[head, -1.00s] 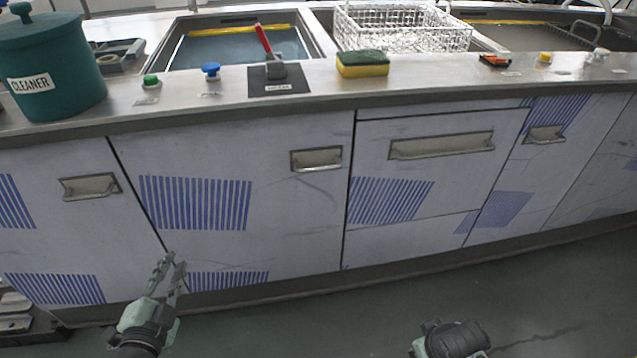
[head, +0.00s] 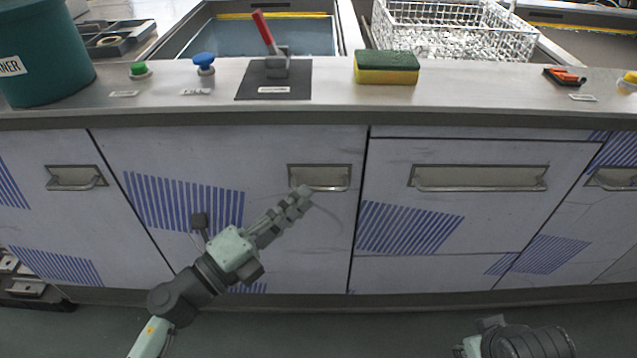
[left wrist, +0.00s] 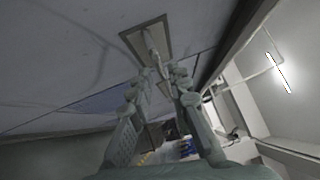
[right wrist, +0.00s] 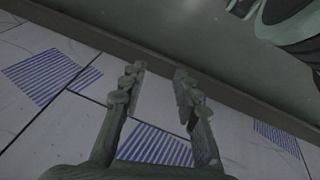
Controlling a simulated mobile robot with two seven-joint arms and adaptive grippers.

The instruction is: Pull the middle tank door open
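The middle tank door (head: 225,150) is a pale panel with a blue striped patch, and it is closed flush with the front. Its metal handle (head: 320,178) is at the upper right of the panel. My left gripper (head: 303,194) is at the handle's lower left edge. In the left wrist view the handle (left wrist: 152,42) shows just beyond the fingertips, its bar's near end lying between them. The left fingers (left wrist: 160,78) are apart, and I cannot tell if they touch the bar. My right gripper (right wrist: 157,72) is open and empty, low in front of the cabinet.
The neighbouring panels have handles at left (head: 76,177) and right (head: 478,178). The counter above holds a green tub (head: 45,60), a red lever (head: 264,30), a sponge (head: 387,67) and a wire basket (head: 450,35). The floor (head: 330,325) in front is clear.

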